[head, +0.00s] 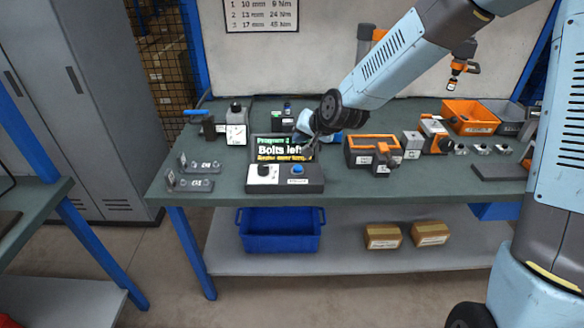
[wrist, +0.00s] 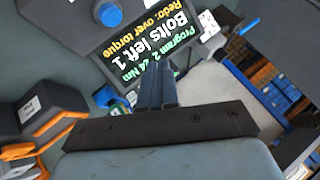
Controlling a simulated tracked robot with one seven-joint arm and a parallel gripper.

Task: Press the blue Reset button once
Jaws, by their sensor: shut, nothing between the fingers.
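The blue Reset button (head: 297,169) is on the right part of a dark control box (head: 285,187) near the table's front edge. It also shows in the wrist view (wrist: 108,14) at the upper left, apart from my fingers. Behind the button stands a screen (head: 279,148); in the wrist view it (wrist: 147,35) reads "Program 2 24 Nm", "Bolts left 1" and "Redo: over torque". My gripper (head: 308,149) is shut and empty, above and behind the button, by the screen's right edge. Its fingers (wrist: 157,84) show together in the wrist view.
A grey and orange tool case (head: 372,150) stands to the right. A gauge (head: 236,133) and small metal brackets (head: 196,184) are to the left. The table's front edge is just before the box.

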